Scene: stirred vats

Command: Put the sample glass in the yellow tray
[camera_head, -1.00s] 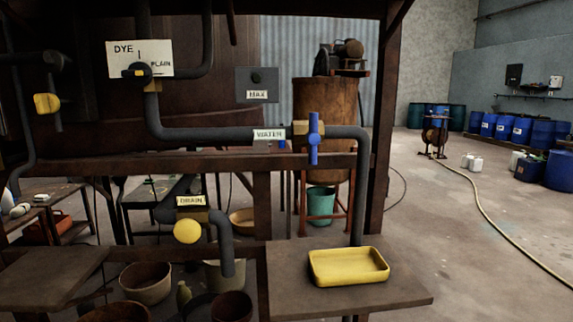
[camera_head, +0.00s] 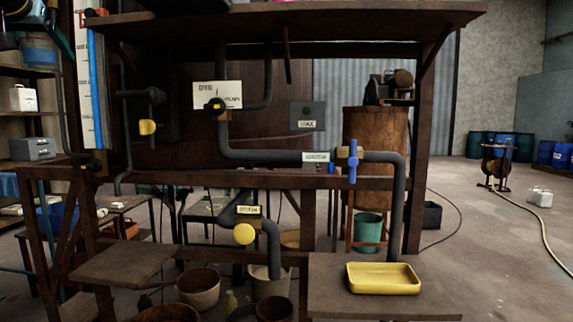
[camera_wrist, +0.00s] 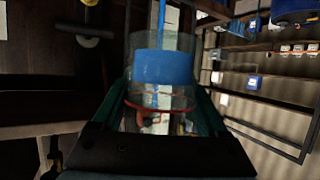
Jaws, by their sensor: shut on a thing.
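The yellow tray (camera_head: 383,278) is empty and lies on a small brown shelf (camera_head: 335,302) at the lower right of the head view. The sample glass (camera_wrist: 160,85) is a clear cylinder with a blue band or contents and a red ring low down, seen in the wrist view. My gripper (camera_wrist: 160,112) is shut on the glass, one finger on each side. The glass looks roughly upright in the wrist picture.
A pipe frame stands ahead, with a blue-handled water valve (camera_head: 352,160) and a yellow drain knob (camera_head: 244,234). A second shelf (camera_head: 123,264) is at the left, with several buckets below. Open floor (camera_head: 480,260) lies to the right, crossed by a hose (camera_head: 528,225).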

